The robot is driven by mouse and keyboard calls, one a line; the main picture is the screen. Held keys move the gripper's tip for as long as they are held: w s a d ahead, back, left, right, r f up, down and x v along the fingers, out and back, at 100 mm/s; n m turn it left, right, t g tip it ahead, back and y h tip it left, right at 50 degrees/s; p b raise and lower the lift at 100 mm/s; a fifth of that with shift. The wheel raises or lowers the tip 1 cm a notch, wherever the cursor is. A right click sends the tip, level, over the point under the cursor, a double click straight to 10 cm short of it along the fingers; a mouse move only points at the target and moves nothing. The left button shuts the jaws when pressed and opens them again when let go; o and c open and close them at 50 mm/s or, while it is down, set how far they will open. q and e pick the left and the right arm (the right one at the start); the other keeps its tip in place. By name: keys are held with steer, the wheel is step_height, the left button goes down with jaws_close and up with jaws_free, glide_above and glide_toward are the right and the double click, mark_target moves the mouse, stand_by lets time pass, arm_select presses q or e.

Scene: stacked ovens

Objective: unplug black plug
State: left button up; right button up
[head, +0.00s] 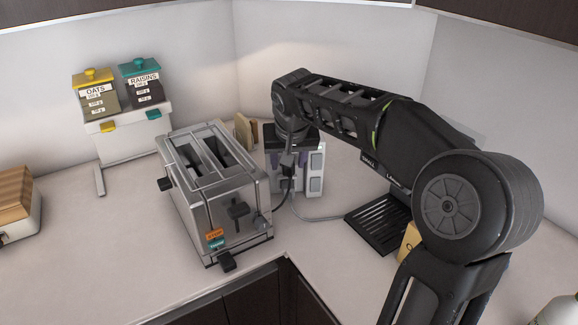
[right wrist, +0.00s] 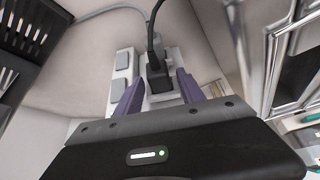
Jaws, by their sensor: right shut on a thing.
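The black plug (right wrist: 158,78) with its black cord shows in the right wrist view, at the white and grey outlet block (right wrist: 123,62). My right gripper (right wrist: 160,92) has its purple fingers on either side of the plug and is shut on it. The plug is against the block's face, but I cannot tell how deep it sits. In the head view the plug (head: 288,161) is below my right wrist, in front of the outlet block (head: 316,186) in the counter corner. The gripper partly hides the block's top. My left gripper is in neither view.
A metal toaster (head: 215,180) stands close left of the outlet block. A black slatted tray (head: 378,226) lies to the right. A grey cable (head: 318,218) runs over the counter. An oats and raisins dispenser (head: 128,140) stands at the back left. Bare counter (head: 85,250) lies at front left.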

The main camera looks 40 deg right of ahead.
jaws_close()
steer(key=o, duration=1.4)
jaws_free()
